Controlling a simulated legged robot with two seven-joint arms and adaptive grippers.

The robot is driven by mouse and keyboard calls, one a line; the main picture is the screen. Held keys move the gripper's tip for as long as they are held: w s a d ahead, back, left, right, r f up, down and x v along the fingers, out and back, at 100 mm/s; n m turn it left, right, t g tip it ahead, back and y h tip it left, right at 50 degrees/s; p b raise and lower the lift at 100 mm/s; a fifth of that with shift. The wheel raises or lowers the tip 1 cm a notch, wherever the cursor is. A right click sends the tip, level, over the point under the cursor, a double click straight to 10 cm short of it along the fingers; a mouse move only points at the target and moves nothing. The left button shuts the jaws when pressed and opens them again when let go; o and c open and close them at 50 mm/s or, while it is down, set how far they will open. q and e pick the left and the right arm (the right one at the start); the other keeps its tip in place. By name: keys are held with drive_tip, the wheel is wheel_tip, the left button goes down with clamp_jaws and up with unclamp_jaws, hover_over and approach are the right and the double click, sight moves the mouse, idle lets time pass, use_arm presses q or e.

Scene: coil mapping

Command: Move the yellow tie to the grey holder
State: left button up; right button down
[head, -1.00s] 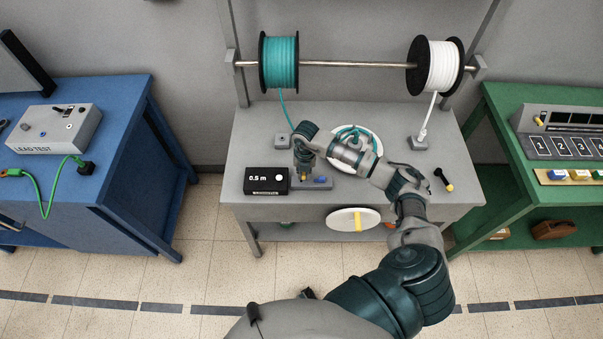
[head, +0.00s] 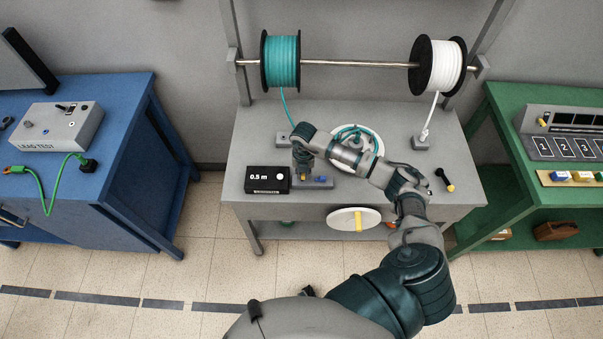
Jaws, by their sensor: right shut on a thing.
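The yellow tie (head: 304,177) shows as a small yellow bit at the tips of my right gripper (head: 304,170). The right gripper is shut on it, pointing down, and hides most of it. The grey holder (head: 328,185) looks to be the low grey block on the bench, with a small blue piece on it, directly under and beside the gripper tips. I cannot tell whether the tie touches the holder. My left gripper is not in view.
A black box marked 0.5 m (head: 267,180) stands just left of the gripper. A white round plate with a teal coil (head: 355,133) lies behind my right arm. A black tool with a yellow end (head: 445,180) lies at right. Teal (head: 282,62) and white (head: 440,65) spools hang above.

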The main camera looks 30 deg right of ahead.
drive_tip(key=shift+d, duration=0.2)
drive_tip(key=shift+a, duration=0.3)
drive_tip(key=shift+a+f, duration=0.15)
drive_tip(key=shift+d+f+b, duration=0.35)
drive_tip(key=shift+f, duration=0.1)
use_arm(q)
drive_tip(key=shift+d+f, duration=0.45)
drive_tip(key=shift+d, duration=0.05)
use_arm(e)
drive_tip(key=shift+f, duration=0.15)
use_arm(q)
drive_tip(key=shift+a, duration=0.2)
use_arm(e)
drive_tip(key=shift+a, duration=0.25)
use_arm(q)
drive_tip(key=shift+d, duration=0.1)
use_arm(e)
drive_tip(key=c, duration=1.1)
unclamp_jaws()
drive_tip(key=shift+d, duration=0.2)
